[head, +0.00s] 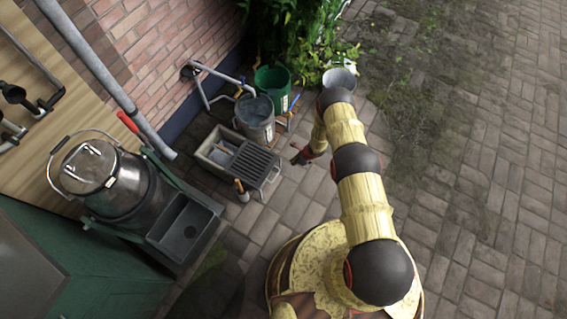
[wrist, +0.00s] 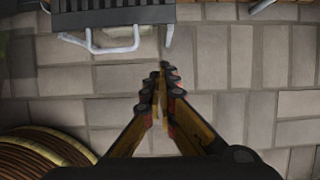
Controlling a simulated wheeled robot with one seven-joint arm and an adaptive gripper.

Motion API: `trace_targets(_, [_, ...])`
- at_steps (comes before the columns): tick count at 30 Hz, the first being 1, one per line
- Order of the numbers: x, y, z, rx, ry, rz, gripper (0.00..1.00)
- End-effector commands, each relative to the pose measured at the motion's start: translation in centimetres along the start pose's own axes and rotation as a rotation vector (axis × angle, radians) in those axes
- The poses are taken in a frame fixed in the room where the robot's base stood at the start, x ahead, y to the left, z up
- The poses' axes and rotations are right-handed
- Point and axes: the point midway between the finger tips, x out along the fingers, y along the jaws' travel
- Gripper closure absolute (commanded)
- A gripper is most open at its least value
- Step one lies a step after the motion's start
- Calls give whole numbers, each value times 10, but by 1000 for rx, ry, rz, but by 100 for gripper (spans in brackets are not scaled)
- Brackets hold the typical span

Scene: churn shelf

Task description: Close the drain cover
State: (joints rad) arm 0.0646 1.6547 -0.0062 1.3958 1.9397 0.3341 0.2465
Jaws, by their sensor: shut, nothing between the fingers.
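The drain cover (head: 255,166) is a dark slatted grate with a pale metal loop handle (head: 271,180) at its right side. It lies over the right part of a light grey basin (head: 204,152); the basin's left part is uncovered. In the wrist view the grate (wrist: 115,16) is at the top left, with its handle (wrist: 100,44) facing my gripper. My gripper (wrist: 163,68) is shut and empty, just right of and below the handle in that view, apart from it. In the head view my gripper (head: 297,159) is to the right of the grate.
A grey bucket (head: 255,117) and a green bucket (head: 272,78) stand behind the basin. An orange-handled tool (head: 241,189) stands at its front. A metal churn (head: 122,185) is on a green stand at left. Bent pipework is by the brick wall. Paving at right is clear.

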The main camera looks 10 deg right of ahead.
Motion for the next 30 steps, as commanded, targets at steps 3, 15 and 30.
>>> trace_targets(3, [30, 2, -2, -3, 0, 2, 100])
trace_targets(15, [86, 0, 19, -6, -2, -1, 100])
trace_targets(30, [89, 1, 38, -2, -1, 1, 100])
